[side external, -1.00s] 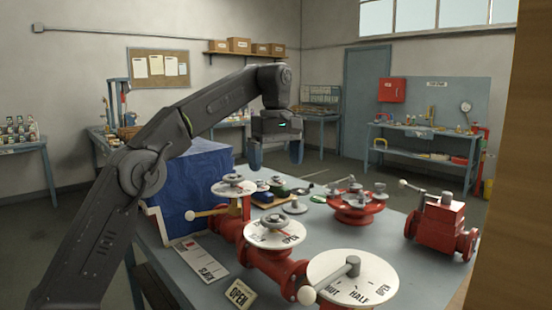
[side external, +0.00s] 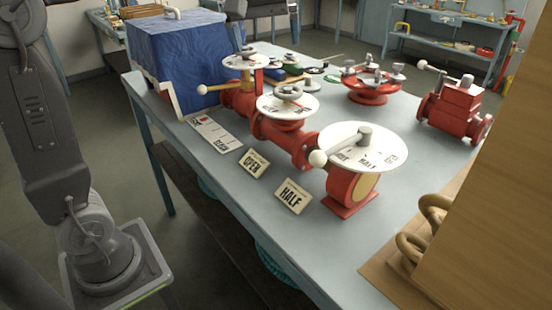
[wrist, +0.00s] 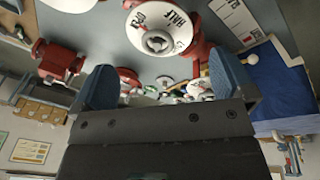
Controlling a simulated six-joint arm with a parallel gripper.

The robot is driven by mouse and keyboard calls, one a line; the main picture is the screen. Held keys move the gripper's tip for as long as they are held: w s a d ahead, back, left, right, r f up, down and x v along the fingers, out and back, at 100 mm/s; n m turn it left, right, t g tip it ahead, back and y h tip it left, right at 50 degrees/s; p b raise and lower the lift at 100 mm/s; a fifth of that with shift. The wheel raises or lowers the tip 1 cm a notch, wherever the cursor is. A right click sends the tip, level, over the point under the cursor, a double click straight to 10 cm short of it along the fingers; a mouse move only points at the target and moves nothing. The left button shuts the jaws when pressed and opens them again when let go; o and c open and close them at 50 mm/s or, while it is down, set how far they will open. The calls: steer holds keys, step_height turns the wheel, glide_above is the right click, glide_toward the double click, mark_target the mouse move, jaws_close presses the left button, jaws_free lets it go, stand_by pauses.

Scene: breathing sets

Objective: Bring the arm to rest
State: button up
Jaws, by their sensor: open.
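My gripper (side external: 266,20) shows at the top edge of the side external view, partly cut off by the frame. The red valve set lies on the bench, with white dials (side external: 362,147) in a row. The nearest dial has a grey lever with a pale knob (side external: 318,158). I see no contact between my gripper and anything.
A wooden panel (side external: 500,210) blocks the right side.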

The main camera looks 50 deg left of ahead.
steer(key=s+d+f+m+t, duration=0.3)
steer(key=s+f+m, duration=0.6)
steer(key=s+f, duration=0.6)
steer(key=s, duration=0.3)
steer(key=shift+d+f+m, duration=0.25)
steer(key=shift+f+m, duration=0.05)
steer(key=shift+f, duration=0.05)
